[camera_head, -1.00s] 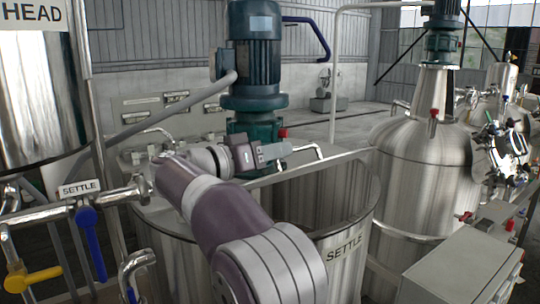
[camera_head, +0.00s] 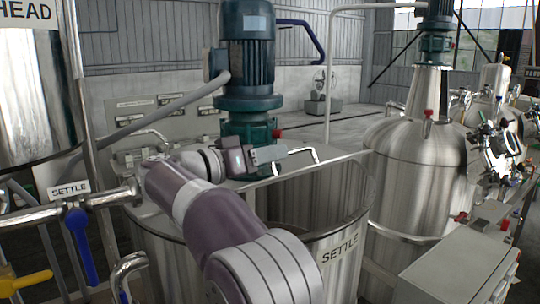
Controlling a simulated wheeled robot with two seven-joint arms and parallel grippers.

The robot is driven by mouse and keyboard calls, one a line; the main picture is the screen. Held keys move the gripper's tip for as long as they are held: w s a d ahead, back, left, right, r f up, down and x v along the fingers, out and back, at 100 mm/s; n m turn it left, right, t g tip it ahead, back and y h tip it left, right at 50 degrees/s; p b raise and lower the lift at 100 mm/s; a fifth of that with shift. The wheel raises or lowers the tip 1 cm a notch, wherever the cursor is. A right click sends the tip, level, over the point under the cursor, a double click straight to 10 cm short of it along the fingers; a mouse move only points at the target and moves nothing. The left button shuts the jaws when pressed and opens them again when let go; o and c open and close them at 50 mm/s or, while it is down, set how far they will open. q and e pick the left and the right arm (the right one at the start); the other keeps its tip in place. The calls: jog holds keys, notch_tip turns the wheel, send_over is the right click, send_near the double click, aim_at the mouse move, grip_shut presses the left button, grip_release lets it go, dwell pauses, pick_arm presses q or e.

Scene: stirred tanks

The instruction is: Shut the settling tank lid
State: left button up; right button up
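The settling tank (camera_head: 338,268) is a steel drum labelled SETTLE in front of me. The right half of its top is open, and I see its bare inner wall. The lid is hard to make out; a pale bar handle (camera_head: 303,151) stands at the back of the opening, perhaps on the folded-back lid. My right gripper (camera_head: 278,153) is over the tank top, just left of this handle and in front of the green motor's base. Its fingers are small and seen side-on, so their gap and any contact with the handle are unclear. My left gripper is out of view.
A tall green motor (camera_head: 246,60) rises from the tank top. At the left are a pipe with a blue-handled valve (camera_head: 80,230), a yellow valve handle (camera_head: 25,283) and a HEAD vessel (camera_head: 35,90). A domed steel vessel (camera_head: 415,165) and grey box (camera_head: 455,265) stand right.

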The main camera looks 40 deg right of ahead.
jog(key=w+a+b, duration=0.1)
jog(key=a+b, duration=0.1)
jog(key=a, duration=1)
jog(key=shift+w, duration=0.2)
